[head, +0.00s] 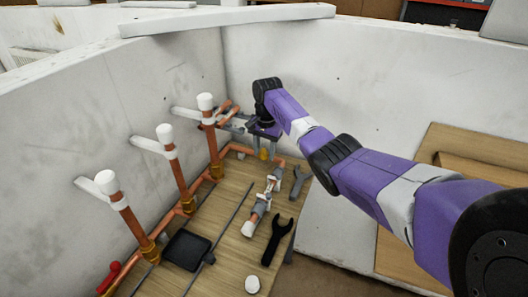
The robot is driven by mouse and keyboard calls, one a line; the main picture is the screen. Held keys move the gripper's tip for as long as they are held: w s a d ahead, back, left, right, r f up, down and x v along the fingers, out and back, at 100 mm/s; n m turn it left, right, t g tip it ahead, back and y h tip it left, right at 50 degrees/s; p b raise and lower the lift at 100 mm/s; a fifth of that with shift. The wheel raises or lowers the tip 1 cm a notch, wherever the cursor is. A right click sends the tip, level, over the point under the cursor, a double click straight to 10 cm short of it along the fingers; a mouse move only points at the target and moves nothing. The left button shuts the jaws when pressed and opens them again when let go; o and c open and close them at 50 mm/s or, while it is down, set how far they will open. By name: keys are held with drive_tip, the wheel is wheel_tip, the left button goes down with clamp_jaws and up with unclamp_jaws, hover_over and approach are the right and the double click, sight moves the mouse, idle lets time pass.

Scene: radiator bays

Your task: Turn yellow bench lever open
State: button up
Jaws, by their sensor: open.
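My gripper (263,147) is at the far end of the wooden bench, near the back corner, and points down with its fingers apart. A small yellow piece (264,154) shows just below and between the fingertips; it may be the yellow lever, but it is too small to make out its shape or angle. I cannot tell whether the fingers touch it. It sits close to the copper pipe (238,148) that runs along the back of the bench. My gripper and arm hide part of that area.
Upright copper pipes with white caps (205,102) and brass fittings (216,171) line the left wall. A red handle (109,276) is at the front left. A black tray (186,250), a dark wrench (277,240), a grey wrench (298,180) and a pipe assembly (262,205) lie on the bench (222,235).

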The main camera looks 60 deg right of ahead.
drive_tip(key=shift+f, duration=0.15)
clamp_jaws()
